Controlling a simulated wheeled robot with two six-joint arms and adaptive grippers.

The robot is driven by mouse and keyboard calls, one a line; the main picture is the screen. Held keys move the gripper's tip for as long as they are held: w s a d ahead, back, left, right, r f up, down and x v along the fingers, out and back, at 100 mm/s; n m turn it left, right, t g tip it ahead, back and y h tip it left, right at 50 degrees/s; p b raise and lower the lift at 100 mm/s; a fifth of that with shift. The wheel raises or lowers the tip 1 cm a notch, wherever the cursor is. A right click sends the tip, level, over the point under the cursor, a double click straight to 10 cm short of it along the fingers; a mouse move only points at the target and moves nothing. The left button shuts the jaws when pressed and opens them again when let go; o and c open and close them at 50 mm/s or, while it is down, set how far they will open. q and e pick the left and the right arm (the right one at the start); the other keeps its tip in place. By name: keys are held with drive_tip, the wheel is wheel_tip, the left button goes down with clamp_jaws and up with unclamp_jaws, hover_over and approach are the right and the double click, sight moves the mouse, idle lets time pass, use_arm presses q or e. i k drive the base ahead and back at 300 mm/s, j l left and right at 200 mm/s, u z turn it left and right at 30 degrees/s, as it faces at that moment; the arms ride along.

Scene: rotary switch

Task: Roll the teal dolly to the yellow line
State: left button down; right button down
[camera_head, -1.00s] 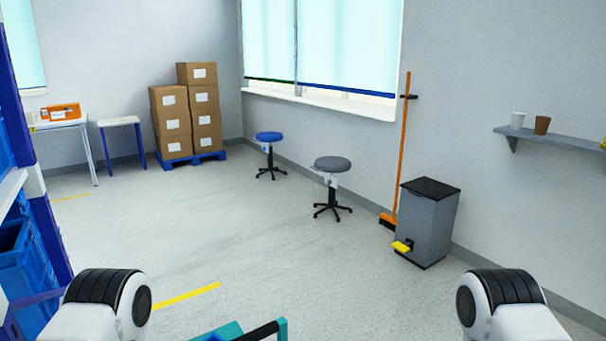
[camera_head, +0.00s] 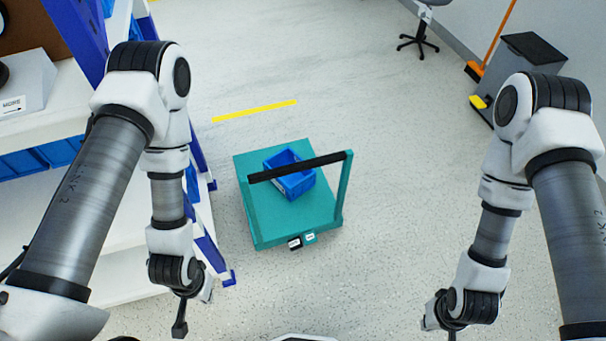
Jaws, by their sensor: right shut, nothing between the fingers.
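The teal dolly (camera_head: 265,220) stands on the floor in the middle of the view, with an upright handle at its near side. The handle has a black grip bar (camera_head: 300,166). A blue crate (camera_head: 298,185) sits on the deck, partly behind the bar. The yellow line (camera_head: 255,111) lies on the floor beyond the dolly's far edge, with bare floor between them. My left gripper (camera_head: 180,328) hangs low, left of and nearer than the dolly; its opening is unclear. My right gripper (camera_head: 450,334) is shut and empty, low right of the dolly, cut by the lower edge. Neither touches the dolly.
A white shelf with blue posts (camera_head: 222,275) and blue bins stands close on the dolly's left. A grey pedal bin (camera_head: 525,62), an orange broom (camera_head: 490,45) and a stool (camera_head: 418,42) stand along the right wall. The floor right of the dolly is clear.

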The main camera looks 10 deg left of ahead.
sight(274, 221)
drive_tip(key=i+l+u, duration=0.15)
drive_tip(key=l+u, duration=0.25)
drive_tip(key=i+l+u, duration=0.1)
drive_tip(key=l+u, duration=0.7)
drive_tip(key=k+l, duration=0.1)
drive_tip(key=l, duration=0.25)
drive_tip(key=k+l, duration=0.15)
drive_tip(key=l, duration=0.25)
drive_tip(key=k+l+u, duration=0.1)
drive_tip(key=l, duration=0.25)
drive_tip(key=k+l, duration=0.15)
drive_tip(key=l, duration=0.2)
drive_tip(key=k+l, duration=0.1)
drive_tip(key=l, duration=0.25)
drive_tip(key=k, duration=0.15)
drive_tip(key=i+j+z, duration=0.2)
drive_tip(key=z, duration=0.2)
